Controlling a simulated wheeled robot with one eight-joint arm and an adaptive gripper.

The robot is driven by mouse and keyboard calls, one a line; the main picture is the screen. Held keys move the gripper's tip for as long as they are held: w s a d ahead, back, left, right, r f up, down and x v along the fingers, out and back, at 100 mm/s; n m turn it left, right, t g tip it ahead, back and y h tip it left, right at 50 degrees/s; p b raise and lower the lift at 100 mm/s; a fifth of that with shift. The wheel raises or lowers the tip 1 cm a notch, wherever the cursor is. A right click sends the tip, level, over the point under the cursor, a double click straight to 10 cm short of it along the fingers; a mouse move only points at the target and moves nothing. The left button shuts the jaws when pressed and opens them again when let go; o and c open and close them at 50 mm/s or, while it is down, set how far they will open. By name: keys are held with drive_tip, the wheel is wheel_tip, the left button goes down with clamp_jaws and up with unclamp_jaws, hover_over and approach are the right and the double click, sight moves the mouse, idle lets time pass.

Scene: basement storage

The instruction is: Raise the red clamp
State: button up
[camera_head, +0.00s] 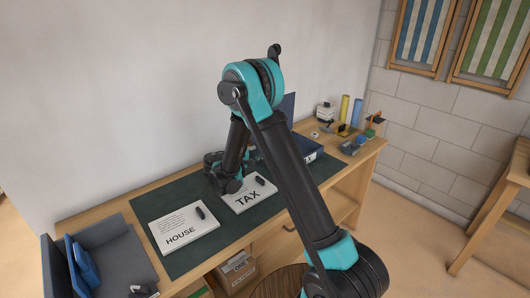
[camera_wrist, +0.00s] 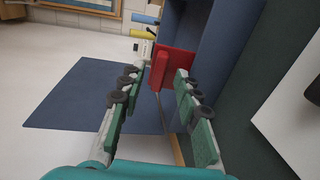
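The red clamp shows in the wrist view as a red plate (camera_wrist: 177,61) with an upright red bar at its left side. It sits at the open blue box (camera_wrist: 205,45), which also shows in the head view (camera_head: 308,152) on the workbench. My gripper (camera_wrist: 164,76) is open, one finger on each side of the red part. The right fingertip overlaps the plate in the picture; I cannot tell whether either finger touches it. In the head view my arm hides the clamp and my fingertips.
A blue panel (camera_wrist: 88,98) stands beside the box. Papers marked HOUSE (camera_head: 180,222) and TAX (camera_head: 243,197) lie on the dark mat (camera_head: 215,240). A grey tray (camera_head: 120,250) is at the left end. Yellow (camera_head: 345,106) and blue rolls (camera_head: 357,110) stand at the back right.

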drive_tip(key=v, duration=1.1)
drive_tip(key=shift+r, duration=0.1)
drive_tip(key=s+d+m+g+y, duration=0.1)
drive_tip(key=s+d+g+y, duration=0.2)
drive_tip(key=d, duration=0.6)
drive_tip(key=s+d+m+g+y, duration=0.1)
drive_tip(key=s+d+g+y, duration=0.1)
drive_tip(key=s+d, duration=0.55)
drive_tip(key=s+d+f+m+y, duration=0.1)
drive_tip(key=s+y, duration=0.3)
drive_tip(key=s, duration=0.5)
drive_tip(key=s+d+f+m+y, duration=0.2)
drive_tip(key=s+f+m+y, duration=0.2)
drive_tip(key=s, duration=0.5)
drive_tip(key=shift+s+d, duration=0.2)
drive_tip(key=shift+d, duration=0.1)
